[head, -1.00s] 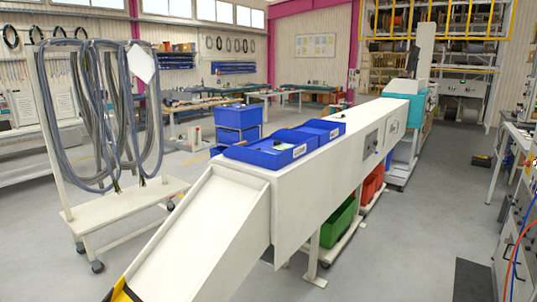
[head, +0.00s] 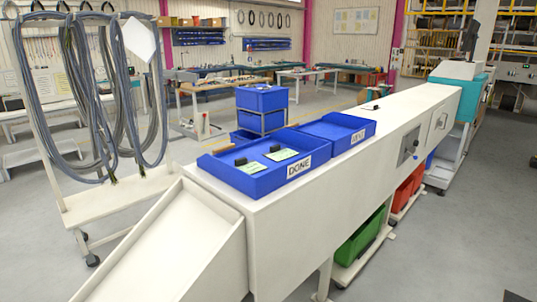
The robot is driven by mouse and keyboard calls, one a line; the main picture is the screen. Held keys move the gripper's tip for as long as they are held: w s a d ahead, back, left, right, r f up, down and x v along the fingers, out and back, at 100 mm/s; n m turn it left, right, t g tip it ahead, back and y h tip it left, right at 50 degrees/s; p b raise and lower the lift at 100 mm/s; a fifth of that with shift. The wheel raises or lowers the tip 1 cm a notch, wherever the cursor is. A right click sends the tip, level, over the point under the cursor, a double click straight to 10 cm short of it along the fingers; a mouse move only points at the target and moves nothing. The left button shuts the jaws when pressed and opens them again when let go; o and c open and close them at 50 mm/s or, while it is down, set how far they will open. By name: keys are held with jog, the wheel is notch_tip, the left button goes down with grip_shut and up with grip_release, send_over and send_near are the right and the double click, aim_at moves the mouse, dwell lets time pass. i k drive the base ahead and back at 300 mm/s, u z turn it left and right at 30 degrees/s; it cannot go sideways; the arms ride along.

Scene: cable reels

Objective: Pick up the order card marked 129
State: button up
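Two pale green-white cards lie in the near blue tray (head: 232,184), which is labelled DONE. One card (head: 251,168) is on the left and the other card (head: 283,155) on the right. Each has a small dark object at its far side. The print is too small to read, so I cannot tell whether either is marked 129. A second blue tray (head: 340,125) stands just behind and to the right; its label is hard to read and no card shows in it. My gripper is not in view.
The trays sit on a long white machine body (head: 310,206) with a sloping chute (head: 175,245) at its near end. A cable rack (head: 120,190) stands left. Stacked blue crates (head: 262,98) are behind the trays. Open grey floor lies at lower right (head: 450,240).

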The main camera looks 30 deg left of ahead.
aim_at(251, 167)
jog(key=i, duration=1.65)
jog(key=u, duration=2.5)
